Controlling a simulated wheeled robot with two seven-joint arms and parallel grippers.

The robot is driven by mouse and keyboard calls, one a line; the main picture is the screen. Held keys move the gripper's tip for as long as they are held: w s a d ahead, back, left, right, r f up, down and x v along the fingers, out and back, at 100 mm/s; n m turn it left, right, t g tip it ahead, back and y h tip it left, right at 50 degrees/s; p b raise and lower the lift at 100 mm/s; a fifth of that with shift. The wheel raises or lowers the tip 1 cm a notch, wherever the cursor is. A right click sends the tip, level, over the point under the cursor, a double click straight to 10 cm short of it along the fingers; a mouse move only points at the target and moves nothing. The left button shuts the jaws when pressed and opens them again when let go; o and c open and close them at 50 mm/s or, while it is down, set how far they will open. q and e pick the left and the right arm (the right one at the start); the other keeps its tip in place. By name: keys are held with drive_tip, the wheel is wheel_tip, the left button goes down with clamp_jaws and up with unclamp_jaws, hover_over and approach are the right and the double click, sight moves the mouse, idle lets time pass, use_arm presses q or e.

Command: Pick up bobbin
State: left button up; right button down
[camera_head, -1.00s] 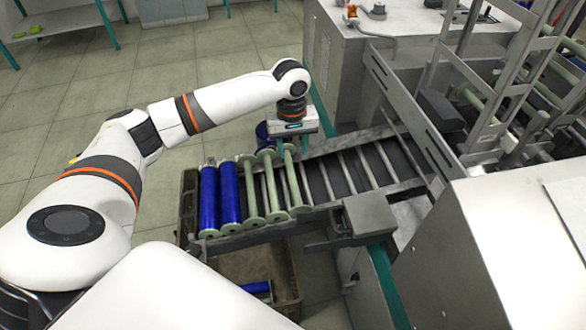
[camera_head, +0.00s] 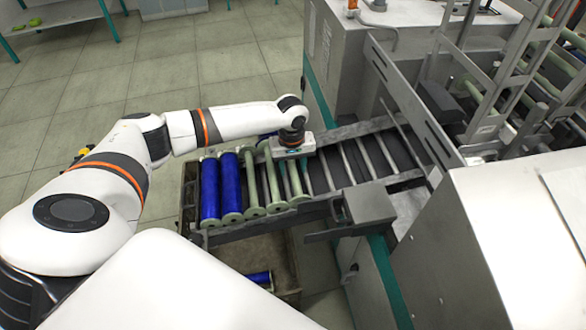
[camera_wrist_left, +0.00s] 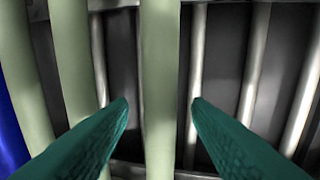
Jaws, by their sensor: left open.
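Two blue bobbins (camera_head: 210,190) and several pale green empty bobbins (camera_head: 250,188) lie side by side across the left end of the roller rack (camera_head: 385,158). My left gripper (camera_head: 294,172) is above the rightmost green bobbin (camera_head: 296,186), pointing down. In the left wrist view the gripper (camera_wrist_left: 160,108) is open, with one teal finger on each side of that green bobbin (camera_wrist_left: 160,60). Neither finger visibly touches it. Two other green bobbins (camera_wrist_left: 70,75) and a blue edge are to the left there. My right gripper is not in view.
A crate (camera_head: 285,262) with a blue bobbin (camera_head: 260,278) in it stands below the rack. A grey box (camera_head: 368,207) sits at the rack's front edge. Machine frames rise at the right. The rack's rollers right of the gripper are bare.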

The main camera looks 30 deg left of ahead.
sight(293, 167)
use_arm(q)
clamp_jaws()
wheel_tip(293, 167, up, 10)
idle(0.6)
